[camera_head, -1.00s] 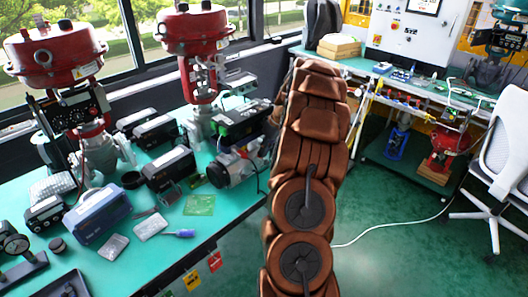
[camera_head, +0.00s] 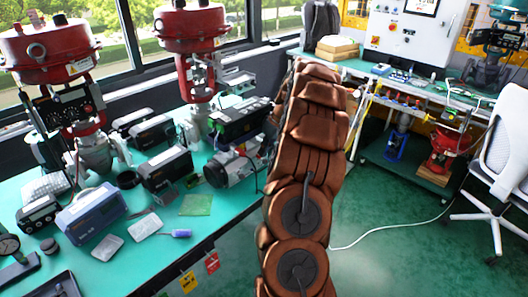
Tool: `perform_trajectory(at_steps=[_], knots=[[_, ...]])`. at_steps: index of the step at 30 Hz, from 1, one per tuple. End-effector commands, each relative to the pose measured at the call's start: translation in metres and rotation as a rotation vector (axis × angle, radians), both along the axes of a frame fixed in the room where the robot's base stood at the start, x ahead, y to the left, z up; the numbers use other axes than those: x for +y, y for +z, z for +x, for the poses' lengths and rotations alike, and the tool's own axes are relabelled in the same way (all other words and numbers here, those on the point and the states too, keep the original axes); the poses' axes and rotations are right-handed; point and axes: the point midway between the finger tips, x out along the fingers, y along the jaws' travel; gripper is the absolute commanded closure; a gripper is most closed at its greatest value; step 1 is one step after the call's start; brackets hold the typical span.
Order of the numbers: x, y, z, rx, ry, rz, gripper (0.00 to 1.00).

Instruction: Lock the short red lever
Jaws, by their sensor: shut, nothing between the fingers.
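I cannot make out a short red lever in this view. Two red-topped valve actuators stand on the green bench at the left: a nearer one (camera_head: 48,52) and a farther one (camera_head: 195,28). A black box-shaped device (camera_head: 240,118) and a grey motor-like unit (camera_head: 232,168) sit near the farther actuator, close to my arm. My brown arm rises through the middle of the picture and hides what is behind it. My gripper is not visible, so its place relative to any lever cannot be seen.
The green bench (camera_head: 130,262) holds a blue instrument (camera_head: 91,213), black-cased devices and small parts. Red (camera_head: 212,262) and yellow (camera_head: 188,281) tags hang at its front edge. A white chair (camera_head: 503,155) stands right. Green floor (camera_head: 400,205) is open between.

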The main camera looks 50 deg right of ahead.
Motion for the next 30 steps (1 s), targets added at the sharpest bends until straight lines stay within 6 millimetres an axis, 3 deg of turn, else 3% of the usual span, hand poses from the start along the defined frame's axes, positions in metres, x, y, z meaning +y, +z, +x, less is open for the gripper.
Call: perform_trajectory(at_steps=[19, 30], knots=[[0.001, 0.0, 0.0, 0.0, 0.0, 0.0, 1.0], [0.013, 0.006, 0.001, 0.0, 0.001, 0.001, 1.0]])
